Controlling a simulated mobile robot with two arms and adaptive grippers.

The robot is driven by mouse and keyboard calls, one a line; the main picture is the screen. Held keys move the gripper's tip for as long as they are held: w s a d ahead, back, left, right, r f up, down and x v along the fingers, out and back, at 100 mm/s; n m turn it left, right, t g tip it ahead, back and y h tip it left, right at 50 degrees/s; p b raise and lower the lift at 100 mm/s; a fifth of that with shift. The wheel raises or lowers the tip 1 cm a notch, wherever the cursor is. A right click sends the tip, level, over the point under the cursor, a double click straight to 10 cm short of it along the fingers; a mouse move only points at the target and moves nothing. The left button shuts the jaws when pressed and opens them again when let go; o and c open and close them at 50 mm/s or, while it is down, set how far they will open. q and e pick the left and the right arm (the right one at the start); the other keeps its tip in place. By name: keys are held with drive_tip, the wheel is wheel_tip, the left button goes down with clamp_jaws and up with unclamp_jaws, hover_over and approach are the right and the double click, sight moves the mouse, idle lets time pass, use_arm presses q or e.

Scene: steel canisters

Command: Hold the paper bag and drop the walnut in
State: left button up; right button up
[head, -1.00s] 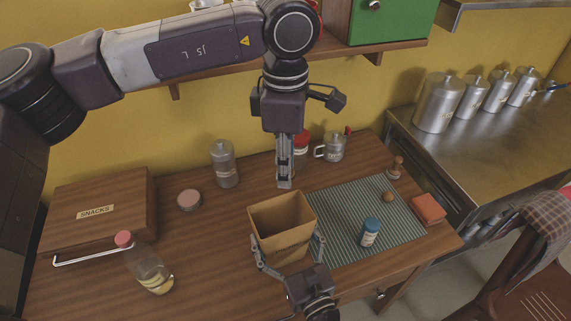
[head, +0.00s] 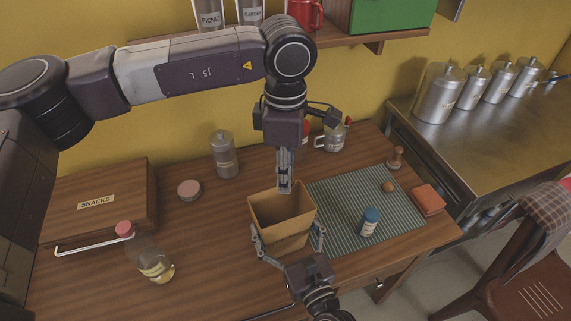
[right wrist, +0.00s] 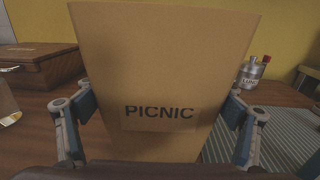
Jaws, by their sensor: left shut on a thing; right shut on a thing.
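The open paper bag (head: 283,213) stands upright on the table, left of the striped mat. Its label reads PICNIC in the right wrist view (right wrist: 160,60). My right gripper (head: 288,243) is around its lower part, one finger on each side, shut on it. My left gripper (head: 285,188) points straight down at the bag's back rim. Its fingers are together and overlap the rim; their exact contact is hard to see. A small round brown thing, apparently the walnut (head: 388,186), lies on the mat's far right part.
A blue-capped jar (head: 369,222) stands on the striped mat (head: 335,205). An orange-red block (head: 428,200) and a wooden stamp (head: 396,158) are at its right. A red-capped bottle (head: 150,258), a round tin (head: 189,190) and a snacks box (head: 100,203) are left. A steel canister (head: 225,158) stands behind.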

use_arm(q)
drive_tip(key=shift+f, duration=1.25)
drive_tip(key=o, duration=0.8)
drive_tip(key=shift+r, duration=0.15)
wheel_tip(320, 180, up, 12)
drive_tip(key=shift+f, duration=0.1)
use_arm(e)
drive_tip(key=o, duration=1)
